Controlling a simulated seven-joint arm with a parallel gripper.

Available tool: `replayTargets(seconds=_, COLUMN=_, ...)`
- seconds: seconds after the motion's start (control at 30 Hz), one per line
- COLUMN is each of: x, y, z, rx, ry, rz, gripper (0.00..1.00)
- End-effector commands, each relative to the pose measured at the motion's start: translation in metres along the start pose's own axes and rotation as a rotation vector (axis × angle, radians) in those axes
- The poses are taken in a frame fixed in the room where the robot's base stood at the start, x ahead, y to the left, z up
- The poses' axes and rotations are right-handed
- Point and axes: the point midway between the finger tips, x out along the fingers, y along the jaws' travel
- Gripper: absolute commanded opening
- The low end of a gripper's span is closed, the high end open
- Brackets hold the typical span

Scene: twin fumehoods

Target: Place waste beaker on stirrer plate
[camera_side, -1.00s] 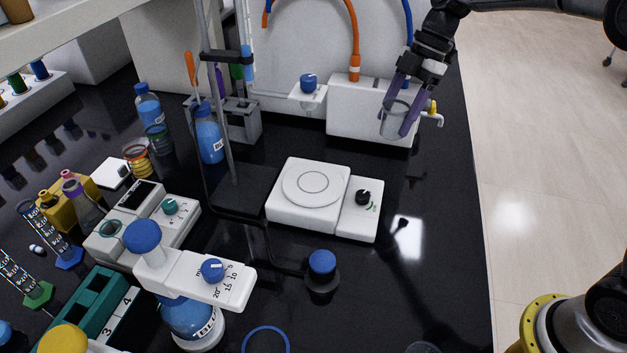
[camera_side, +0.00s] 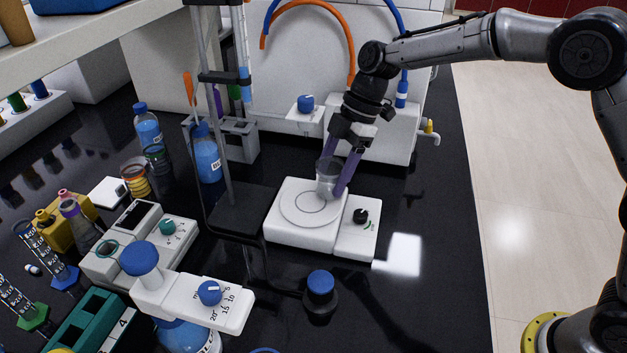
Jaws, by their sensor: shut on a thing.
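The waste beaker (camera_side: 326,178) is a small clear glass beaker, upright or nearly so. My gripper (camera_side: 340,180) is shut on it, with purple fingers on its sides. The beaker is over the right part of the round plate of the white stirrer (camera_side: 290,222). Its base looks at or just above the plate surface; I cannot tell whether it touches. The stirrer's black knob (camera_side: 360,216) is to the right, clear of the fingers.
A retort stand (camera_side: 218,130) with a dark base (camera_side: 243,211) stands close left of the stirrer. A white box (camera_side: 372,130) with hoses is behind. A blue-capped item (camera_side: 320,284) is in front. The black bench to the right is free.

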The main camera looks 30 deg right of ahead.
Motion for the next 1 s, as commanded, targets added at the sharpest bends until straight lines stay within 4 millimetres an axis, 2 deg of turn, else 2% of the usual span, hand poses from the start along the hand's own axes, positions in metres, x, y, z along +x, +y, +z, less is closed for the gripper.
replayTargets(seconds=0.17, x=0.004, y=0.0, z=-0.011, rx=-0.003, ry=0.0, rz=0.001, gripper=0.08)
replayTargets(seconds=0.4, x=0.016, y=0.0, z=-0.04, rx=-0.003, ry=0.001, rz=0.001, gripper=0.08)
replayTargets(seconds=0.83, x=0.021, y=0.0, z=-0.036, rx=0.0, ry=0.0, rz=0.002, gripper=0.08)
replayTargets(seconds=0.87, x=0.021, y=0.0, z=-0.036, rx=0.0, ry=0.0, rz=0.002, gripper=0.69)
replayTargets(seconds=1.0, x=0.021, y=0.0, z=-0.036, rx=0.0, ry=0.0, rz=0.001, gripper=0.93)
